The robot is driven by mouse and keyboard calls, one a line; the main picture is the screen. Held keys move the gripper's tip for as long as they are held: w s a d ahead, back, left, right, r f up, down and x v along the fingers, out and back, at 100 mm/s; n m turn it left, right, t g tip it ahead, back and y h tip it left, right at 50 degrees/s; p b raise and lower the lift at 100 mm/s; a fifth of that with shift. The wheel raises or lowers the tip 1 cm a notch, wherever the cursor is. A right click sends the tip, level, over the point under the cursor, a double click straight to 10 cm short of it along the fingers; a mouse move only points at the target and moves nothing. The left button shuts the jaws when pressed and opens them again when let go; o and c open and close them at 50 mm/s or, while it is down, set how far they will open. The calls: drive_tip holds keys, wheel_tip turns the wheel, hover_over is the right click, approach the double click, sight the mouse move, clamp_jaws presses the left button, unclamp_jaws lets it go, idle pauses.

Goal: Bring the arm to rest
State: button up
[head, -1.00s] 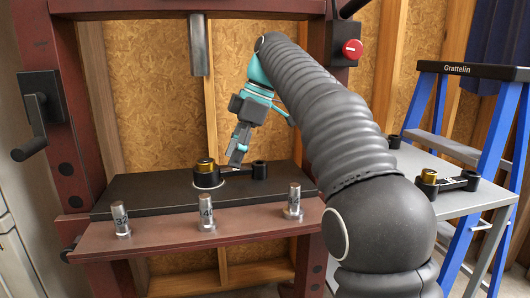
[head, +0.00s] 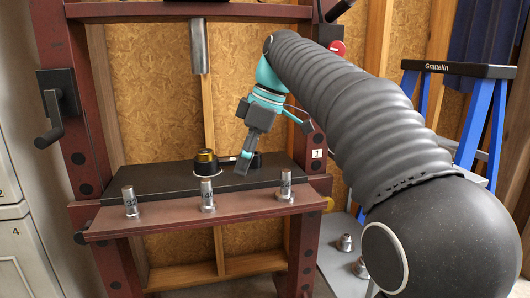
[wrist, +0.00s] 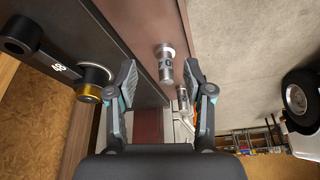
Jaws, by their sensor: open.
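My gripper (head: 255,140) hangs over the press bed in the head view, its fingers pointing down. It is beside the black arm part (head: 204,168) that lies on the bed with a gold bushing at one end. In the wrist view my gripper (wrist: 160,66) has its two fingers spread apart with nothing held between them. The gold bushing (wrist: 92,90) shows just left of the left finger there. Whether the fingers touch the part cannot be told.
Several silver numbered cylinders, one at the left (head: 130,200), stand on the press's front ledge (head: 165,221). The press ram (head: 201,48) hangs above the bed. A blue ladder (head: 484,125) and a grey side table (head: 335,262) are at the right.

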drive_tip(key=s+d+f+m+t+h, duration=0.4)
drive_tip(key=s+d+f+m+t, duration=0.1)
drive_tip(key=s+d+f+m, duration=1.2)
drive_tip(key=s+d+f, duration=0.3)
drive_tip(key=s+f, duration=0.1)
drive_tip(key=s, duration=0.2)
drive_tip(key=shift+s+f+t, duration=0.3)
drive_tip(key=shift+s+f, duration=0.1)
drive_tip(key=shift+c, duration=1)
drive_tip(key=shift+a, duration=0.2)
